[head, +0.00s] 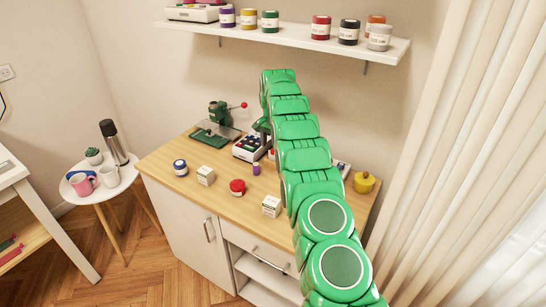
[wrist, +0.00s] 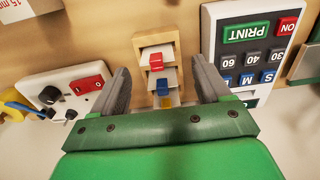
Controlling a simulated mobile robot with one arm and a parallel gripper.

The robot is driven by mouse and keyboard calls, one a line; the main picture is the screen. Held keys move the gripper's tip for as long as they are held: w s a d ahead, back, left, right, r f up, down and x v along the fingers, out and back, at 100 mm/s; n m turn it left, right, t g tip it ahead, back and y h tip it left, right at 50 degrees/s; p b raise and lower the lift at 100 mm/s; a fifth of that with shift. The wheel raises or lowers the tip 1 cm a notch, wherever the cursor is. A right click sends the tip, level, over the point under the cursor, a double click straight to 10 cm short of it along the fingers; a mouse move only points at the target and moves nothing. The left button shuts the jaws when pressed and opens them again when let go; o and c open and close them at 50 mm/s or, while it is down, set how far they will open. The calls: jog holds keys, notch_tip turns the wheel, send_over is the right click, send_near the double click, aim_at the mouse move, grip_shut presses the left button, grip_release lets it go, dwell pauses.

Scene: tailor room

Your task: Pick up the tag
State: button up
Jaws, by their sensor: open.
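My gripper (wrist: 160,70) is open in the wrist view, with one dark finger on each side of a small wooden holder (wrist: 143,40). The holder carries pale slips with a red piece (wrist: 156,61) and a blue piece (wrist: 162,87) on them. A small yellow piece shows lower down, near my palm. Nothing is visibly clamped between the fingers. I cannot tell for certain which of these pieces is the tag. In the head view my green arm hides most of the gripper and the holder.
A label printer (wrist: 247,50) with a PRINT key stands close right of the holder. A white device (wrist: 66,92) with a red switch and black knob lies left. In the head view, the wooden counter (head: 215,215) also bears small jars, boxes and a green press (head: 218,112); a shelf (head: 290,38) hangs above.

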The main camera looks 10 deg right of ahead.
aim_at(273, 150)
jog(key=f, duration=0.4)
jog(key=shift+s, duration=0.2)
jog(key=c, duration=1.1)
